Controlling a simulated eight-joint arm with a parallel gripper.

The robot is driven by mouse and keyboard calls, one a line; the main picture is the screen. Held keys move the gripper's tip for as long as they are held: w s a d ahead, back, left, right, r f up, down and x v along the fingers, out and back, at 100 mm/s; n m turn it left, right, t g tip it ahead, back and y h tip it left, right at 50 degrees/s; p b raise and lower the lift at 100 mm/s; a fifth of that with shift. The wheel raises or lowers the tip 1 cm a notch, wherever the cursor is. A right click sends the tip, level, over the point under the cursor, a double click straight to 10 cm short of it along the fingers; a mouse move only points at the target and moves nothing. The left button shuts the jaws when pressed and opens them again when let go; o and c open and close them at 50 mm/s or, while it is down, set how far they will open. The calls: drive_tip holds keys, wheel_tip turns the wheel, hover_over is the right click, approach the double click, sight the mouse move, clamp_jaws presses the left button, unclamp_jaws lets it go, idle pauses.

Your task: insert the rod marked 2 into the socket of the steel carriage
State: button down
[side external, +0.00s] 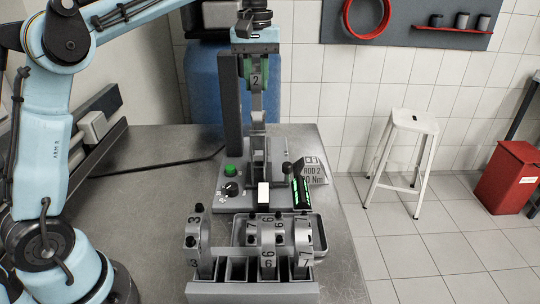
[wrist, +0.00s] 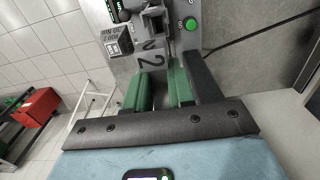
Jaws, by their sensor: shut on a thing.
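The rod marked 2 (side external: 257,101) is a grey metal connecting rod, upright, with its numbered end at the top. My gripper (side external: 256,72) is shut on that upper end with its green fingers. In the wrist view the fingers (wrist: 160,90) reach toward the rod, whose number 2 (wrist: 152,61) shows. The steel carriage (side external: 259,150) is below the rod, beside the dark upright column (side external: 230,104). The rod's lower end is in line with it, but I cannot tell whether it is inside the socket.
The fixture has a green button (side external: 230,170) and a black knob. A sign reading ROD 2 (side external: 314,172) stands right. In front, a rack (side external: 250,291) holds several rods marked 3, 6 and 7, with a metal tray (side external: 321,236) behind. The bench's left side is mostly clear.

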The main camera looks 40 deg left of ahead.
sight(257, 111)
drive_tip(key=shift+f, duration=3.45)
drive_tip(key=shift+f, duration=3.45)
idle(1.1)
